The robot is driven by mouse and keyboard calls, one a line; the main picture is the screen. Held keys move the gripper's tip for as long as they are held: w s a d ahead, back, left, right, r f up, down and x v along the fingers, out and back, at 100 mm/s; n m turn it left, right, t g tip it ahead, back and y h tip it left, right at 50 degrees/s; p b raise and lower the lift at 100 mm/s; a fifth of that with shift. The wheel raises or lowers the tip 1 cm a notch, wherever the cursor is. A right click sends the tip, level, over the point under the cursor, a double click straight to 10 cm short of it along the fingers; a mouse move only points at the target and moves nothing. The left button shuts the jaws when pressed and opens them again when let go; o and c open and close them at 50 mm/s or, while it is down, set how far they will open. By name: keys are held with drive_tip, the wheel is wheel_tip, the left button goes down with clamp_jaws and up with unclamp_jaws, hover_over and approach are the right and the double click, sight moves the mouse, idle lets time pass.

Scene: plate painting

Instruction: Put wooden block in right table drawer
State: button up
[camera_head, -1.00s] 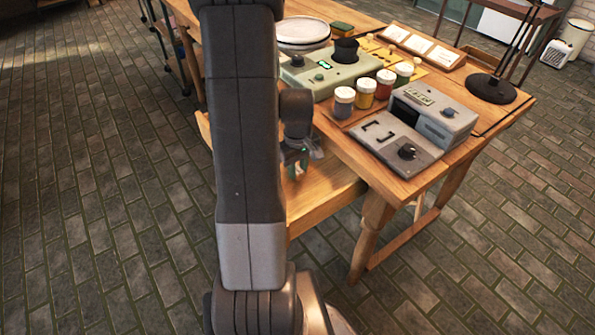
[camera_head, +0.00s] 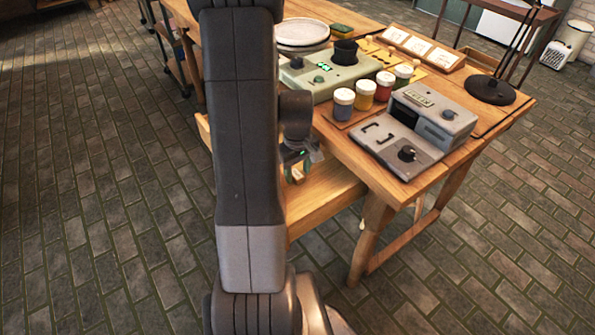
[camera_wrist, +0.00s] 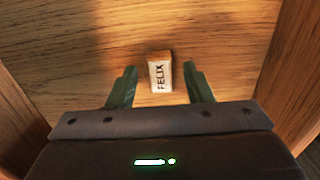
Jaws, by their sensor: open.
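The wooden block (camera_wrist: 160,73), with a pale face marked "FELIX", lies on the wooden drawer floor (camera_wrist: 90,30) in the wrist view. It also shows small in the head view (camera_head: 297,175). My gripper (camera_wrist: 160,78) is open, with one green finger on each side of the block and gaps between. The pulled-out drawer (camera_head: 325,195) in the head view is under the table's near side; my arm hides its left part. Drawer walls show at both sides of the wrist view.
The wooden table (camera_head: 400,185) carries a grey device (camera_head: 430,115), several paint jars (camera_head: 364,94), a green device (camera_head: 330,72), plates (camera_head: 302,32) and a black lamp base (camera_head: 490,88). The table edge is close to my gripper.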

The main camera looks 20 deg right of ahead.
sight(298, 175)
wheel_tip(298, 175, up, 11)
drive_tip(key=p, duration=0.2)
drive_tip(key=shift+r, duration=0.1)
